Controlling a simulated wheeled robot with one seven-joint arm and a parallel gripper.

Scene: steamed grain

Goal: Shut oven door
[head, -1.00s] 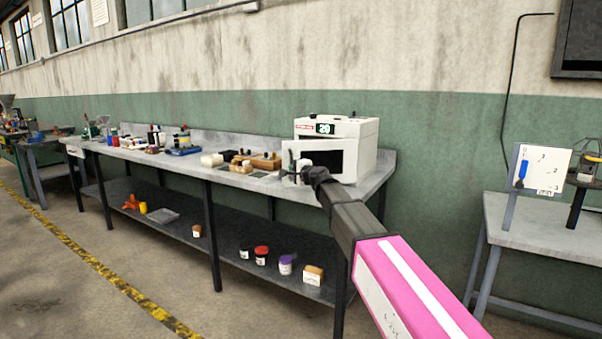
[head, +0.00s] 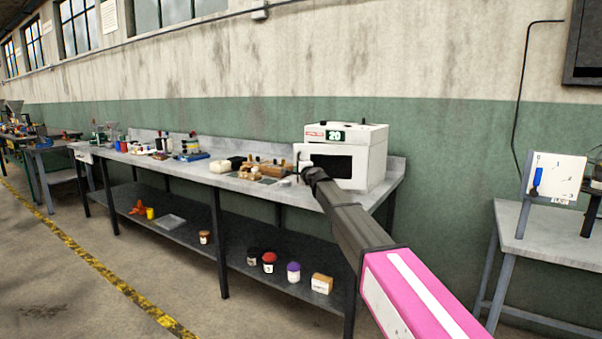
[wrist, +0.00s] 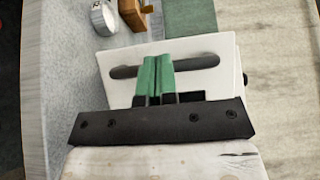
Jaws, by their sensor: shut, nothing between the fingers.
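The white oven (head: 372,160) stands on the right end of the long workbench, its display reading 20. Its white door (head: 303,153) has a dark handle at the left side in the head view. In the head view my wrist covers part of the oven front.
Another table (head: 520,240) stands at the right. The floor in front is clear.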

